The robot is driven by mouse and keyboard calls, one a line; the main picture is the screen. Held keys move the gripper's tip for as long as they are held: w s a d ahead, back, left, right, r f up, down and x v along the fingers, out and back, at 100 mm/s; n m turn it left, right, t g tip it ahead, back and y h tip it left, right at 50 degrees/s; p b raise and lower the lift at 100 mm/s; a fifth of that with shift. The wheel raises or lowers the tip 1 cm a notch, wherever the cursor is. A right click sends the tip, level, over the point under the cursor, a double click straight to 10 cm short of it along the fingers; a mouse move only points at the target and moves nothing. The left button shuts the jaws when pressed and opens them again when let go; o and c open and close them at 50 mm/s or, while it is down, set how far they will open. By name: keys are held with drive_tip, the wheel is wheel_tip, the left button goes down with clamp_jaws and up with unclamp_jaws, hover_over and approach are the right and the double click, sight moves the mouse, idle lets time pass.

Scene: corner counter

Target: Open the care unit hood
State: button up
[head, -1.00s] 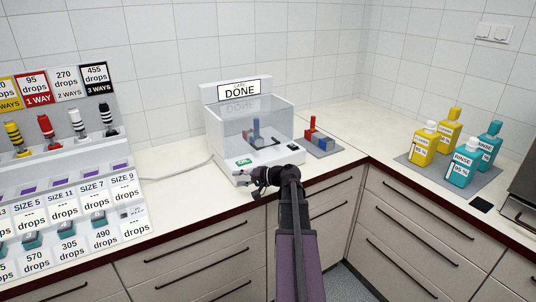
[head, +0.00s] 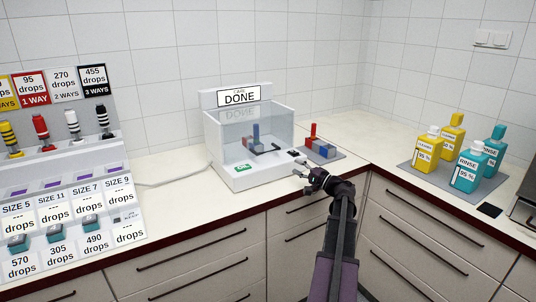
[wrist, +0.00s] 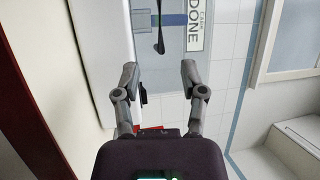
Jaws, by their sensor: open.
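The care unit (head: 240,175) is a white box on the counter with a "DONE" sign (head: 239,97) at its back; the sign also shows sideways in the wrist view (wrist: 195,38). Its clear hood (head: 235,130) is down over the tray, with red and blue parts inside. A dark bar handle (head: 270,149) shows at the hood's front; a dark bar (wrist: 160,35) also shows ahead of the fingers in the wrist view. My gripper (head: 303,177) is open and empty, just right of the unit's front corner. It also shows in the wrist view (wrist: 160,80).
A grey mat with red and blue parts (head: 322,150) lies right of the unit. Yellow bottles (head: 428,149) and teal bottles (head: 470,168) stand on a tray at the right. A dispenser rack (head: 65,150) stands at the left. Drawer fronts (head: 190,250) run below the counter edge.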

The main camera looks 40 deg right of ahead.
sight(268, 151)
drive_tip(key=shift+w, duration=0.15)
drive_tip(key=p+x, duration=0.2)
drive_tip(key=x, duration=1.1)
drive_tip(key=shift+w+a+r, duration=0.1)
drive_tip(key=shift+w+a, duration=0.05)
drive_tip(key=shift+w, duration=0.15)
clamp_jaws()
